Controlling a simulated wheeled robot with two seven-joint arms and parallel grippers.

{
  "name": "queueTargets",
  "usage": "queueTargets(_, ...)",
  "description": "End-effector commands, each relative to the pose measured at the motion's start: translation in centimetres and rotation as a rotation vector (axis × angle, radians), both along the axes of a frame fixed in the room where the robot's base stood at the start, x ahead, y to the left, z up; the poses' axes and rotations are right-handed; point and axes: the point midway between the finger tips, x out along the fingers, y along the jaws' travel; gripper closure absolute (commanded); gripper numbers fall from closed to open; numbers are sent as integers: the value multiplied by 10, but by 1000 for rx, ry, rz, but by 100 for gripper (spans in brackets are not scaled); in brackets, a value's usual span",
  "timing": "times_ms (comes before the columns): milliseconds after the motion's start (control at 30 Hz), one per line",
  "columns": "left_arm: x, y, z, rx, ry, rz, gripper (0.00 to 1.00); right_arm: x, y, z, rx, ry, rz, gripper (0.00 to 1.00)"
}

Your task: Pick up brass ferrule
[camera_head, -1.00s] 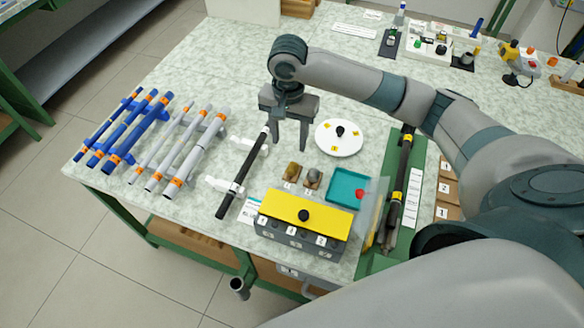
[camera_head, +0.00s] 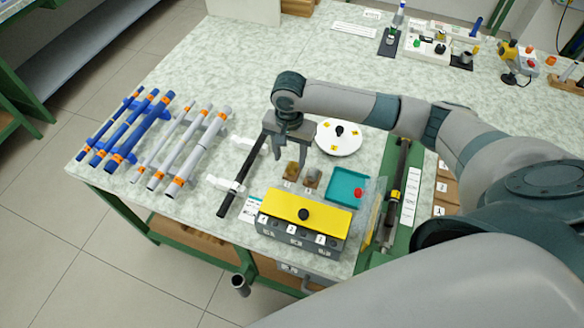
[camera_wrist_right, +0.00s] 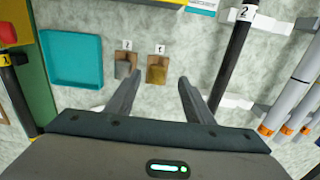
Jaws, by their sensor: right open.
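The brass ferrule (camera_head: 291,168) stands on a small brown stand near the middle of the table. It also shows in the right wrist view (camera_wrist_right: 157,72), on the stand labelled 1. My right gripper (camera_head: 285,158) is open and empty, pointing down above the table just by the ferrule. In the right wrist view the ferrule appears between the two fingertips (camera_wrist_right: 159,80), which look apart from it. A grey ferrule (camera_head: 312,177) stands on the neighbouring stand. My left gripper is not in view.
A black rod (camera_head: 237,188) lies on white supports to the left. A teal tray (camera_head: 347,185) and a grey block with a yellow top (camera_head: 306,210) are close by. A white disc (camera_head: 355,141) lies behind. Blue and grey rods (camera_head: 185,160) rest farther left.

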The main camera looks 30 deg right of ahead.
Motion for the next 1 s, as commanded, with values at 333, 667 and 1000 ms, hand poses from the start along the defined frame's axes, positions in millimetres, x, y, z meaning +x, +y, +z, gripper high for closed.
queueTargets(333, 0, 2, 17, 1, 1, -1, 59, -2, -7, -38, -2, 2, -1, 52)
queueTargets(667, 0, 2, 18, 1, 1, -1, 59, -2, -7, -48, -1, 0, 0, 52)
queueTargets(1000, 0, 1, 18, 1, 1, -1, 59, -2, -7, -48, -1, 0, 0, 67)
